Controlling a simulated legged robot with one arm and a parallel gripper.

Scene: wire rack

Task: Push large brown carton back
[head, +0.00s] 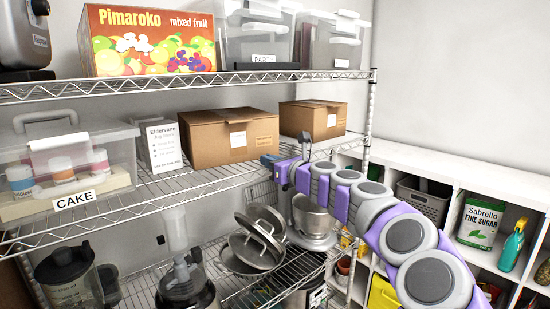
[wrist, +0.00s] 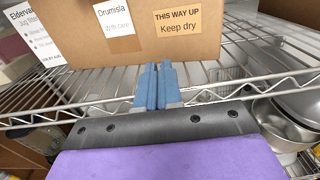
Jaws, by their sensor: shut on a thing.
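The large brown carton (head: 207,150) stands upright on the middle wire shelf (head: 150,207), left of a smaller brown carton (head: 329,122). In the wrist view the large carton's front (wrist: 145,42) fills the top, with a white "Drumisla" label and a "THIS WAY UP Keep dry" label. My gripper (head: 268,163) is at the carton's lower right front in the head view. In the wrist view its two blue fingers (wrist: 158,66) lie side by side, with nothing seen between them. Their tips overlap the carton's lower front edge; I cannot tell whether they touch it.
A white "Eldervane" box (head: 163,147) and a clear "CAKE" bin (head: 115,180) stand left of the carton. The fruit box (head: 150,62) and clear bins are on the shelf above. Pans (head: 255,245) and a mixer (head: 312,220) are below. The carton's back is hidden.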

